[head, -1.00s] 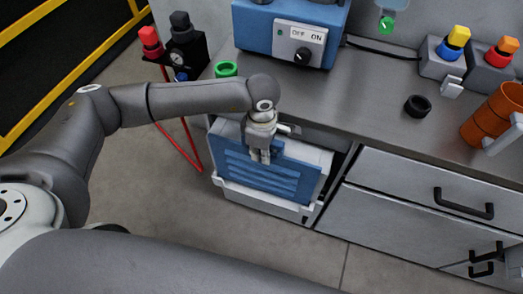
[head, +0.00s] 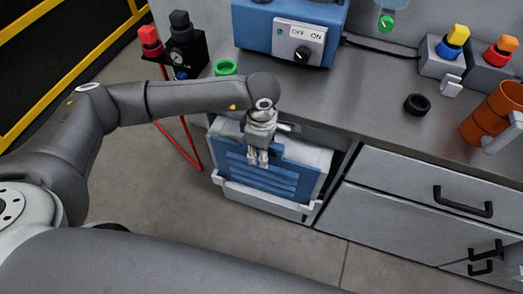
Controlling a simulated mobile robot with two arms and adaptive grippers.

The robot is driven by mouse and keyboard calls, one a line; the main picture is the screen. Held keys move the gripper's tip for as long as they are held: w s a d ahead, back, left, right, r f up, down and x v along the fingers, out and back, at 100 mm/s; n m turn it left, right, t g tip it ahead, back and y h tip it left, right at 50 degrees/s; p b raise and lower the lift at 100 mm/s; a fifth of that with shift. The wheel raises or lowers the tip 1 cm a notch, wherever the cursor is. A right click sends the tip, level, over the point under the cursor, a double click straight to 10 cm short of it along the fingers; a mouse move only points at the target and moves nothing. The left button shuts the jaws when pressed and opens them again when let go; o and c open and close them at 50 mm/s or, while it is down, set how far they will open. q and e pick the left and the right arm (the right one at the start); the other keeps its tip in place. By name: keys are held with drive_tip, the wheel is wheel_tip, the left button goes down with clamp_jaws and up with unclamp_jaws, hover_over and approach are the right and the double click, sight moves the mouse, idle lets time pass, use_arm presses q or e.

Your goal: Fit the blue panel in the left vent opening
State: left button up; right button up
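The blue panel (head: 262,179), with horizontal slats, stands at the left vent opening in the left end of the grey cabinet, below the worktop. Pale frame (head: 312,158) shows above it and at its upper right. A pale ledge (head: 262,202) runs along its lower edge. I cannot tell whether the panel sits fully flush. My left gripper (head: 257,158) points down at the panel's upper middle, its fingers on the raised part there and seemingly closed on it. The fingers hide a little of the panel's top. My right gripper is not in view.
Grey drawers (head: 415,190) with black handles are right of the opening. The worktop (head: 350,105) bears a blue machine (head: 275,35), a green ring (head: 226,68), a black ring (head: 417,104) and an orange container (head: 493,115). A red hose (head: 180,148) hangs left. The floor in front is clear.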

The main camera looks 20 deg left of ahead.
use_arm(q)
wheel_tip(320, 180, up, 8)
drive_tip(key=shift+f, duration=0.1)
idle(0.4)
idle(0.4)
